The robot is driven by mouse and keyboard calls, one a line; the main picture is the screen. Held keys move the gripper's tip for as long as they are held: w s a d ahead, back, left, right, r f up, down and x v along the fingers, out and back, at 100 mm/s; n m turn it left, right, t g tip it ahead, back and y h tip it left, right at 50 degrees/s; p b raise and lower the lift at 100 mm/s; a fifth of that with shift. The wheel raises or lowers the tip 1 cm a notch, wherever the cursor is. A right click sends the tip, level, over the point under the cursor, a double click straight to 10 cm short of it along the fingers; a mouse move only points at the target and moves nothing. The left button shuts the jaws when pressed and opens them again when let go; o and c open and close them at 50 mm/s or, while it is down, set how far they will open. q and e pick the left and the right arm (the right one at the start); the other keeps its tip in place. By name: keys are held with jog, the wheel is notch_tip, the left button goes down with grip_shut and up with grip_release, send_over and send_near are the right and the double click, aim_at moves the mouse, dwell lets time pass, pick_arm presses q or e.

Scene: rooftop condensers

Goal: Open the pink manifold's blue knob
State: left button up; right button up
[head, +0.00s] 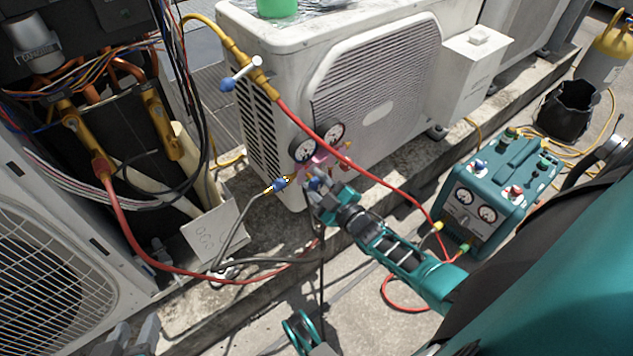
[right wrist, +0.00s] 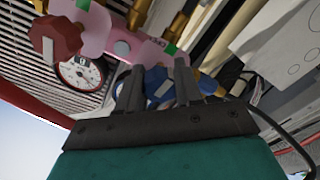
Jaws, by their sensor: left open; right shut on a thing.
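The pink manifold (head: 318,160) hangs against the front corner of the white condenser, with two round gauges above it. It fills the upper left of the right wrist view (right wrist: 122,47), with a red knob (right wrist: 55,37) at its side. The blue knob (right wrist: 158,88) sits between the dark fingers of my right gripper (right wrist: 157,92), which is shut on it. In the head view my right gripper (head: 320,189) covers most of the knob. My left gripper (head: 130,341) is open and empty at the bottom left edge, far from the manifold and partly cut off.
The white condenser (head: 375,70) stands behind the manifold. A red hose (head: 390,190) runs past the manifold to a teal recovery machine (head: 490,190) at right. A blue fitting (head: 281,184) on a hose lies left of the manifold. A black bucket (head: 570,108) stands at far right.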

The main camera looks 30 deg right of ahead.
jog(key=o, duration=1)
pick_arm(q)
jog(key=shift+w+r, duration=0.1)
pick_arm(e)
jog(key=shift+o, duration=0.2)
jog(key=shift+s, duration=0.25)
jog(key=s+p, duration=0.2)
jog(key=s, duration=0.2)
jog(key=shift+s+d+r, duration=0.1)
jog(key=shift+s+d, duration=0.05)
jog(key=shift+s, duration=0.1)
pick_arm(q)
jog(key=shift+s+a+r+p, duration=0.25)
jog(key=shift+a+r+p, duration=0.3)
jog(key=shift+p, duration=0.1)
pick_arm(e)
send_near(319, 185)
jog(key=shift+s+d, duration=0.2)
jog(key=shift+s, duration=0.7)
pick_arm(q)
jog(key=shift+w+d+r, duration=0.1)
jog(key=shift+r, duration=0.05)
pick_arm(e)
jog(key=shift+a, duration=0.1)
